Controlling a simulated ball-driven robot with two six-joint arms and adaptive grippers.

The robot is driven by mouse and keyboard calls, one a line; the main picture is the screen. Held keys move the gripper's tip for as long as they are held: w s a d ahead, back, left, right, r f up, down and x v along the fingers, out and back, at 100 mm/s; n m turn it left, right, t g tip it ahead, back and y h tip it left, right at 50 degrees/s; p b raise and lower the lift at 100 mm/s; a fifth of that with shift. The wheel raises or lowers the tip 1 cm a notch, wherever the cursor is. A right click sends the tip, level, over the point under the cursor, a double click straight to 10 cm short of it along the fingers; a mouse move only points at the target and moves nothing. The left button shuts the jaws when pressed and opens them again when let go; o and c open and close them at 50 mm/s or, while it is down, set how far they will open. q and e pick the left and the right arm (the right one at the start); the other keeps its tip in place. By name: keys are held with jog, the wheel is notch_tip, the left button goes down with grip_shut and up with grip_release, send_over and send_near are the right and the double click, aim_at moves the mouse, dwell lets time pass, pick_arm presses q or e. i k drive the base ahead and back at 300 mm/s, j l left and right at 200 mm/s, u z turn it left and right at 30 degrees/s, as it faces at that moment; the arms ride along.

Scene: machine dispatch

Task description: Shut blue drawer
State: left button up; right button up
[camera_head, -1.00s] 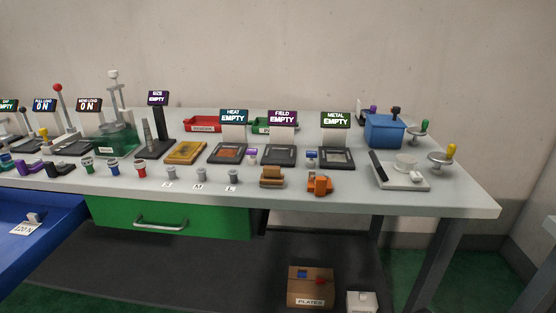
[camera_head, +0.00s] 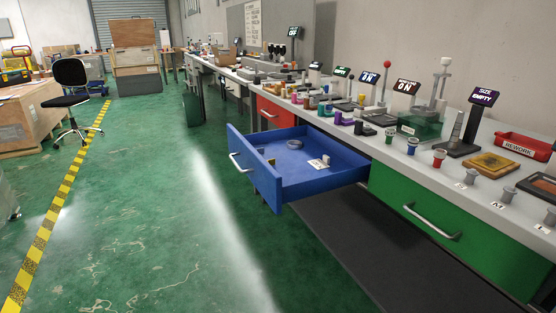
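The blue drawer (camera_head: 265,185) is pulled well out of the workbench (camera_head: 390,148), between a red drawer and a green drawer. Its front panel faces left and carries a pale bar handle (camera_head: 240,163). Inside lie a ring-shaped item (camera_head: 295,144), a white labelled piece (camera_head: 320,163) and a small item near the front panel. Neither of my grippers shows in the head view.
The green drawer (camera_head: 425,205) and the red drawer (camera_head: 275,110) appear shut. Open green floor (camera_head: 150,220) lies in front of the blue drawer. A yellow-black tape line (camera_head: 60,195), an office chair (camera_head: 72,90) and wooden crates (camera_head: 135,45) are farther left.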

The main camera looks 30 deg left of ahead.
aim_at(291, 178)
jog(key=u, duration=1.1)
